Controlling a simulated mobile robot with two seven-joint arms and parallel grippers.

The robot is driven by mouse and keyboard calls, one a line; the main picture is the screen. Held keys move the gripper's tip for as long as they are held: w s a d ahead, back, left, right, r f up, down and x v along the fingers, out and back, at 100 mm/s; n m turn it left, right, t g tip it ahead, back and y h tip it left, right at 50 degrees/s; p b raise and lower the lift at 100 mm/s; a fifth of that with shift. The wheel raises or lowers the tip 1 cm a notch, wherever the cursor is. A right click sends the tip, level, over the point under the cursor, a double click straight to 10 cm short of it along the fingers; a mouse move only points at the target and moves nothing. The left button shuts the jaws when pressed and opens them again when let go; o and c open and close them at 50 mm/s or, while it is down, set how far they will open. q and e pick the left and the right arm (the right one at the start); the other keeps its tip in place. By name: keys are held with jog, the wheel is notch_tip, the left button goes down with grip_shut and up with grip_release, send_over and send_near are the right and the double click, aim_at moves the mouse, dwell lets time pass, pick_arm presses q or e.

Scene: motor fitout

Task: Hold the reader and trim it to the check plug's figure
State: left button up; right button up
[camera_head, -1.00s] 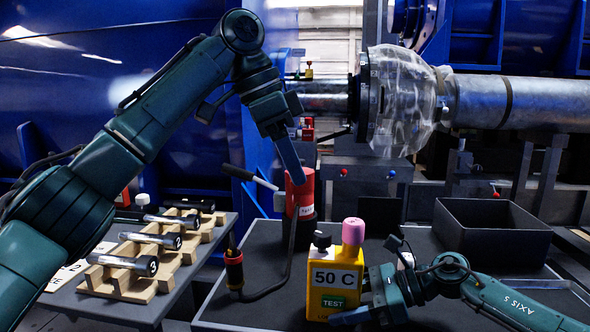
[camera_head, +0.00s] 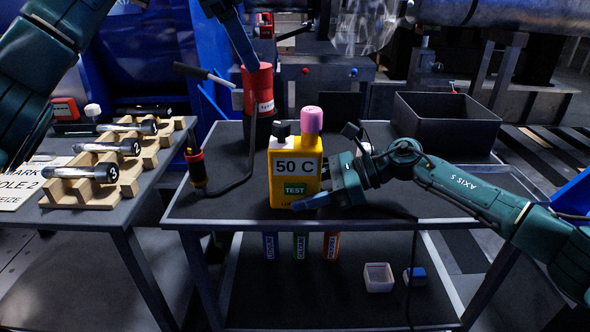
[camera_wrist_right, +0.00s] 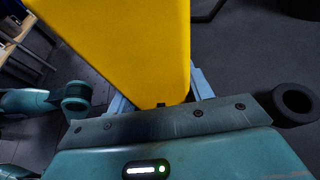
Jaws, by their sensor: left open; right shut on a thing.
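A yellow box (camera_head: 296,170) marked "50 C" with a green "TEST" label stands upright on the dark bench, with a black knob and a pink cap on top. My right gripper (camera_head: 318,196) is shut on its lower part, and the right wrist view shows the yellow box (camera_wrist_right: 135,45) between the fingers. A small red device with a pale display (camera_head: 65,108) lies at the back of the left table; I cannot tell whether it is the reader. My left gripper (camera_head: 248,58) is open at the top, just above or in front of a red cylinder (camera_head: 258,88). Its far finger is hard to see.
Black numbered tubes (camera_head: 105,172) lie on a wooden rack on the left table. An open black bin (camera_head: 445,132) stands back right. Small blocks and a white tray (camera_head: 378,278) are on the lower shelf.

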dwell(0.3)
jog(key=o, duration=1.2)
jog(key=shift+c, duration=0.2)
